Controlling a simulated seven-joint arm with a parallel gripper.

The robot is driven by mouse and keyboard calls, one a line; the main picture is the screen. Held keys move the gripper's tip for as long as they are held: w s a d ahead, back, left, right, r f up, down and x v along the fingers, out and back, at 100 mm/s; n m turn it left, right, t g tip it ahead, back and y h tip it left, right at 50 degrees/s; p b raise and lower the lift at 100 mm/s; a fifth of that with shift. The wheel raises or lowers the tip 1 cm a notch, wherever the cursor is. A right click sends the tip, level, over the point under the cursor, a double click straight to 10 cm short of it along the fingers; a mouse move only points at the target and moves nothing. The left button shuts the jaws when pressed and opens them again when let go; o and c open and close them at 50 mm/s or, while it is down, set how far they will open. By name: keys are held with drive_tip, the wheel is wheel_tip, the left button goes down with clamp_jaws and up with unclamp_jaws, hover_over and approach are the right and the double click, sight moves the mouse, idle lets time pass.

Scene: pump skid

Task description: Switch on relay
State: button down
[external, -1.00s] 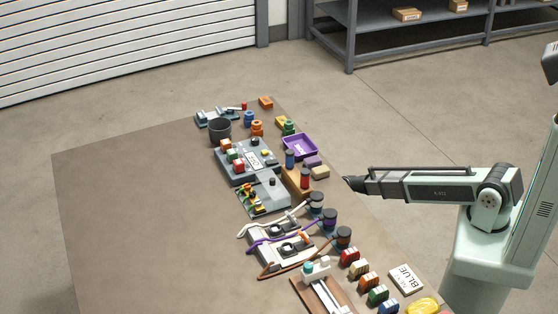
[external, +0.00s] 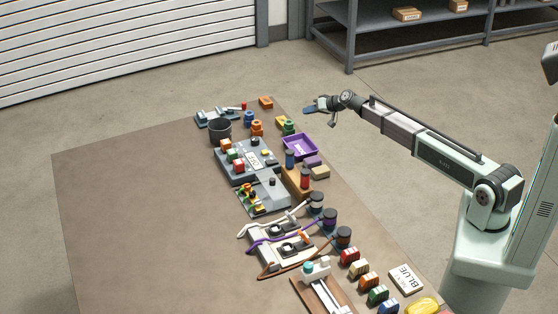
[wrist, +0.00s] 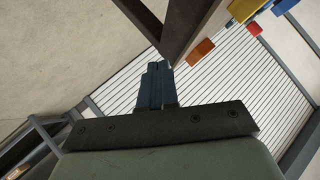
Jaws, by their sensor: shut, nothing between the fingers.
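No part is clearly marked as the relay. A grey control panel (external: 235,174) lies on the table with coloured blocks and a small white card that seems to read OFF (external: 254,160). A lighter grey unit (external: 272,201) with a dark knob and coloured wires adjoins its near side. My gripper (external: 309,109) is raised off the table's right edge, beyond the purple tray, apart from everything. It is shut and empty. Its dark fingers (wrist: 155,84) show closed together in the wrist view.
A purple tray (external: 300,148), an orange block (external: 266,102) and a dark cup (external: 220,129) stand near the far end. Black-capped cylinders and coloured blocks line the right edge. The table's left side (external: 130,210) is clear.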

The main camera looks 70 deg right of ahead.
wheel_tip(320, 180, up, 6)
drive_tip(key=w+d, duration=0.1)
drive_tip(key=w, duration=0.1)
wheel_tip(320, 180, up, 14)
drive_tip(key=g+y, duration=0.2)
drive_tip(key=g, duration=0.9)
hover_over(268, 162)
drive_tip(key=s+d, duration=0.2)
drive_tip(key=shift+a+r, duration=0.15)
drive_tip(key=shift+r, duration=0.05)
drive_tip(key=shift+w+f, duration=0.1)
drive_tip(key=shift+f, duration=0.05)
drive_tip(key=f, duration=0.8)
drive_tip(key=w+a+f, duration=0.1)
drive_tip(key=f, duration=0.2)
drive_tip(key=shift+f, duration=0.4)
drive_tip(key=shift+w+a+f, duration=0.15)
drive_tip(key=shift+w+f, duration=0.05)
drive_tip(key=shift+f, duration=0.7)
